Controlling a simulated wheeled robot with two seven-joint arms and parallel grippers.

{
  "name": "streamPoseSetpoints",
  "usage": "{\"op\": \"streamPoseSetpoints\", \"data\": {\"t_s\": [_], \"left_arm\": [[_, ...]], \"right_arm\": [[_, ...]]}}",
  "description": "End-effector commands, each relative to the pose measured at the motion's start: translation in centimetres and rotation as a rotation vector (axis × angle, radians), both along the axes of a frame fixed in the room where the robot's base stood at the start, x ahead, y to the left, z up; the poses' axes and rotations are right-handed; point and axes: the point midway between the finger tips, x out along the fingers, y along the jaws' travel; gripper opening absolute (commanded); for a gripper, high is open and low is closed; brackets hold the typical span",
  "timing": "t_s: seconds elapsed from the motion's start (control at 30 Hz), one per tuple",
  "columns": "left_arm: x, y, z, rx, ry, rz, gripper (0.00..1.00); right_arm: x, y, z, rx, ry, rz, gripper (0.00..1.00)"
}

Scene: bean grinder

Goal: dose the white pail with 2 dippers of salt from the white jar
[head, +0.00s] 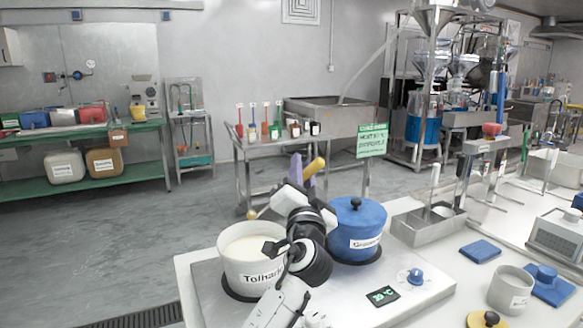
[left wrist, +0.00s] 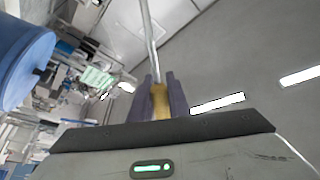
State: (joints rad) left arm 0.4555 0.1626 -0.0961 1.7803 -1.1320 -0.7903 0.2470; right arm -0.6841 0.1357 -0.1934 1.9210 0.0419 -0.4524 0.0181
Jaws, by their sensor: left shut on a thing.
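The white pail (head: 240,275), with "Tolna..." lettering, stands open on the steel hotplate and holds pale contents. My left gripper (head: 302,172) is above and behind it, to its right, shut on the yellow handle (head: 315,168) of a dipper. In the left wrist view the handle (left wrist: 160,100) sits between the purple fingers and a metal rod (left wrist: 150,40) runs from it out of the frame. My right gripper is not in view.
A blue lidded pot (head: 355,240) stands right beside my left arm on the hotplate (head: 425,290). A steel tray (head: 420,228), a blue pad (head: 480,251) and a scale (head: 560,236) are further back.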

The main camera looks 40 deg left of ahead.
Motion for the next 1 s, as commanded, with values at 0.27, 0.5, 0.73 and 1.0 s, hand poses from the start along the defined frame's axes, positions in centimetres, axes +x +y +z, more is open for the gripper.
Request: {"op": "streamPoseSetpoints", "data": {"t_s": [0.27,0.5,0.73,1.0], "left_arm": [[0.6,-1.9,-2.5,0.169,0.057,-0.001,0.00],[1.0,-3.0,-4.5,0.311,0.105,0.000,0.00],[1.3,-3.8,-5.6,0.414,0.139,0.000,0.00],[1.4,-4.1,-6.0,0.453,0.151,0.000,0.00]], "right_arm": [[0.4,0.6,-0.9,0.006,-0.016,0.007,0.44],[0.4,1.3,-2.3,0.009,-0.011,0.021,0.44],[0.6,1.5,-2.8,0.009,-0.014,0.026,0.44],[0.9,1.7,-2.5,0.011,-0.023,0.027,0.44]]}}
